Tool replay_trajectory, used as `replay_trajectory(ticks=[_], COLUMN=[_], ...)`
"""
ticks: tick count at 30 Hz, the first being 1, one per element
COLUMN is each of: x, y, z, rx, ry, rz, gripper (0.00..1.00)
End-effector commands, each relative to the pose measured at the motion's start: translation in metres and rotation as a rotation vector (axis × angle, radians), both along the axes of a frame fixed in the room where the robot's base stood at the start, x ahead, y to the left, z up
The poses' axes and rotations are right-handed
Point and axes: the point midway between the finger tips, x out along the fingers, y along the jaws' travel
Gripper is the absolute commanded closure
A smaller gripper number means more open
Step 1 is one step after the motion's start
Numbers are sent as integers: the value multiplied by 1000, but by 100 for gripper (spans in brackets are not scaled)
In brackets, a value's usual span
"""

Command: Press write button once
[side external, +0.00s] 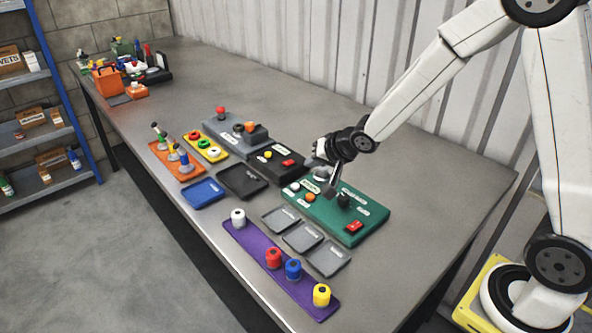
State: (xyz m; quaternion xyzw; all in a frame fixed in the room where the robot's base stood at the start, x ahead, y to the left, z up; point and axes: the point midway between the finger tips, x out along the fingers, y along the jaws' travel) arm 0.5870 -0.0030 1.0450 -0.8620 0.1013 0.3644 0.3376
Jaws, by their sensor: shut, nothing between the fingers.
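My gripper (331,187) is shut and empty, pointing down over the upper left part of a green panel (325,212). I cannot tell whether its tips touch the panel. The green panel carries a white button (294,187), an orange button (309,197), a black knob (344,200) and a red rocker switch (354,226). Behind it to the left, a black box (276,167) has a yellow button (267,155) and a red switch (288,163). The labels are too small to read, so I cannot tell which one is the write button. My gripper hides part of the green panel.
A grey box (232,128) with a red button and a yellow plate (222,155) with rings stand farther left. Small grey trays (303,237) and a purple rack (252,244) with coloured cylinders lie in front. A corrugated wall (300,50) runs behind the table.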

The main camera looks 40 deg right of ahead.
Motion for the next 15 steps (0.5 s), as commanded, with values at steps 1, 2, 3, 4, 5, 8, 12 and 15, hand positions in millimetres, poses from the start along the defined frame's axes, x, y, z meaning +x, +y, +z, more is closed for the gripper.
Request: replay_trajectory(ticks=[1,2,3,4,5,8,12,15], x=[-1,-1,-1,-1,-1,-1,-1,0], y=[0,0,0,0,0,0,0,0], z=[-5,-8,-12,-16,-18,-29,-44,-53], rx=[0,0,0,0,0,-1,-1,0], ry=[3,4,4,4,3,3,3,3], rz=[0,-1,0,1,-1,-1,-1,0], gripper=[100,100,100,100,100,100,100,100])
